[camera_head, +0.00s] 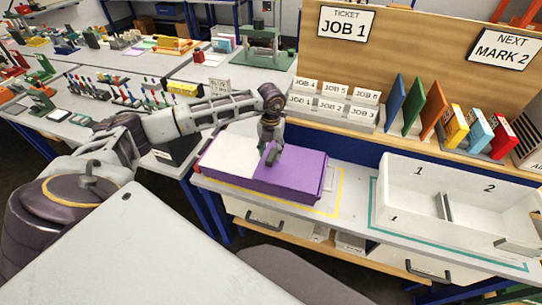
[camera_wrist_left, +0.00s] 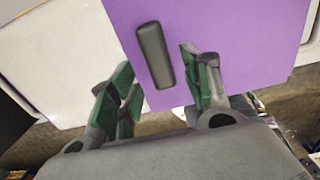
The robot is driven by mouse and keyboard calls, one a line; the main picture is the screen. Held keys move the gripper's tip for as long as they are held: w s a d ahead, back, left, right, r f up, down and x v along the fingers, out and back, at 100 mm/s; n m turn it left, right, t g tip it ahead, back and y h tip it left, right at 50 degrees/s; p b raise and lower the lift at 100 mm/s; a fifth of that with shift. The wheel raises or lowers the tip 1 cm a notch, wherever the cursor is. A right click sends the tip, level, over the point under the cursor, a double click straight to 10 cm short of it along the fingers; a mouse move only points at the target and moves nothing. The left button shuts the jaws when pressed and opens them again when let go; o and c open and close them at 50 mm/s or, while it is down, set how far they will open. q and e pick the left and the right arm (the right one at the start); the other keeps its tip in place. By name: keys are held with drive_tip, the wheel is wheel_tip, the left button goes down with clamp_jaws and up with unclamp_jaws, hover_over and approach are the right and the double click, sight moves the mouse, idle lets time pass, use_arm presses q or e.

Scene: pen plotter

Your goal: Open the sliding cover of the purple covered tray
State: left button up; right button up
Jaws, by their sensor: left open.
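The purple covered tray (camera_head: 250,188) sits on the bench at centre. Its top is purple on the right and a plain white area (camera_head: 228,153) on the left; I cannot tell whether that is a panel or the inside. The purple cover (camera_wrist_left: 225,35) carries a dark grey bar handle (camera_wrist_left: 155,55). My left gripper (camera_head: 269,150) is over the tray, pointing down at the handle, which it partly hides. In the left wrist view the green-padded fingers (camera_wrist_left: 157,75) are apart, one on each side of the handle's line; contact is not clear. My right gripper is not in view.
A white divided tray (camera_head: 430,222) stands to the right. Job card holders (camera_head: 333,103) and coloured upright folders (camera_head: 433,108) stand behind. A yellow outline (camera_head: 335,205) surrounds the purple tray's place. Tools fill the benches at the back left.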

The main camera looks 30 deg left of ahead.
sight(271, 156)
use_arm(q)
drive_tip(key=shift+f, duration=1.85)
drive_tip(key=shift+c, duration=0.2)
clamp_jaws()
